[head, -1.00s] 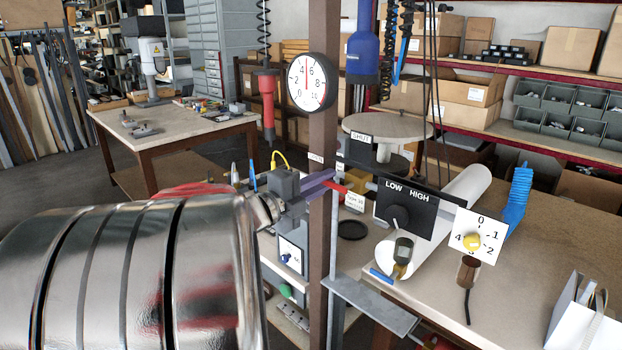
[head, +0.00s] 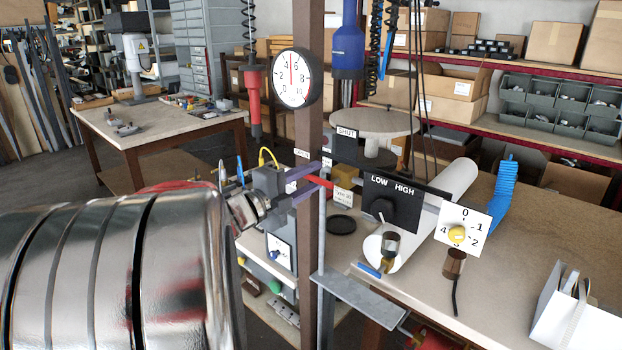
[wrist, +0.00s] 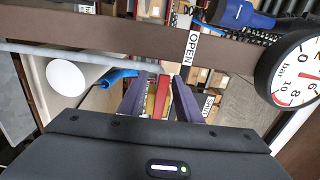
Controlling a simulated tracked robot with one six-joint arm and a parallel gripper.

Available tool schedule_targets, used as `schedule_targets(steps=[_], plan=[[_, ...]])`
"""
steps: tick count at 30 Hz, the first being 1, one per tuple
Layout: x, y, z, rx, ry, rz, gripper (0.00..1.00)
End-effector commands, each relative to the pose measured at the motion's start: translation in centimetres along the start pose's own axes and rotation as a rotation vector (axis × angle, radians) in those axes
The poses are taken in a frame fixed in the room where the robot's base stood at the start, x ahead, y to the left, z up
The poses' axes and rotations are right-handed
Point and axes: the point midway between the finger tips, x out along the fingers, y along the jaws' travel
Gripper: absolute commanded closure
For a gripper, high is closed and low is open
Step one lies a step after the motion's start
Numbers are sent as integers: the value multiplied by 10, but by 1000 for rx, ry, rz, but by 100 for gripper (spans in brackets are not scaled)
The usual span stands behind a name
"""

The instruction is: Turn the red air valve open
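The red valve handle (head: 320,181) shows as a short red bar beside the brown post, to the right of my fingers in the head view. In the wrist view the red bar (wrist: 161,95) lies between my two purple fingers. My gripper (head: 318,178) is open, with one finger above and one below the bar's near end. It also shows in the wrist view (wrist: 158,82), with gaps beside the bar. I cannot tell whether a finger touches it. An OPEN label (wrist: 191,50) is on the post, and a SHUT label (head: 346,132) is on a dark plate beyond it.
The brown post (head: 308,110) carries a round gauge (head: 296,78) close above my gripper. A LOW/HIGH dial panel (head: 393,203) and a numbered dial (head: 462,232) stand to the right. A grey metal strip (head: 360,300) juts out below.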

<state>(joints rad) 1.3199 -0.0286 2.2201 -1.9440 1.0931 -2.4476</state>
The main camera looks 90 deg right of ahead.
Motion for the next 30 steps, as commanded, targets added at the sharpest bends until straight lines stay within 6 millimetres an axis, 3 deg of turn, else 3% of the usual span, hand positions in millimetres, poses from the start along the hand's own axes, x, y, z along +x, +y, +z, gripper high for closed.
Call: schedule_targets(steps=[11, 30], plan=[[-10, -2, 0, 3, 0, -4, 69], [-88, 0, 0, 2, -1, -2, 69]])
